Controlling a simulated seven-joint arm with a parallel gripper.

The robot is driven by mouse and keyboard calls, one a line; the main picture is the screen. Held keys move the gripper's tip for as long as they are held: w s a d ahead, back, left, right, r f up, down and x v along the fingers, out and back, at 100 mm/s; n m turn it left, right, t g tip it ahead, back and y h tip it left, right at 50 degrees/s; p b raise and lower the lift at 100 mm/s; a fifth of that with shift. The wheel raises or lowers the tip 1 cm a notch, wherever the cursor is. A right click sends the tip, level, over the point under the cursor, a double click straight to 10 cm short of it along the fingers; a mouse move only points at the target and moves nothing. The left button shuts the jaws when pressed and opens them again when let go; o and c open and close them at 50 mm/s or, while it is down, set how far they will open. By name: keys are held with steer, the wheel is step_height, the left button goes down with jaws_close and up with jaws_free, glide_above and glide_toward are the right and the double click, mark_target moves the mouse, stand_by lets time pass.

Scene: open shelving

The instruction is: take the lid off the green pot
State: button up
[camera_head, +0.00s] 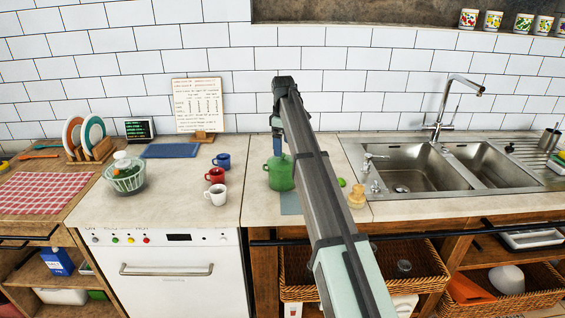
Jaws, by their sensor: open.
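The green pot (278,178) stands on the counter left of the sink, partly hidden behind my arm. Its top looks rounded and green; I cannot make out the seam between lid and body. My gripper (277,147) hangs pointing down directly over the pot's top, with a bluish part at its lower end. It is open. Its fingertips are small and partly hidden, so I cannot tell whether they touch the lid or straddle a knob.
A white mug (215,195), a red mug (215,175) and a blue mug (222,160) stand left of the pot. A small wooden-coloured jar (356,197) and a green fruit (341,182) are to its right. The sink (405,170) lies further right.

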mark_target(282, 158)
steer(key=f, duration=0.5)
steer(key=shift+s+a, duration=0.1)
steer(key=shift+s, duration=0.1)
steer(key=c, duration=1)
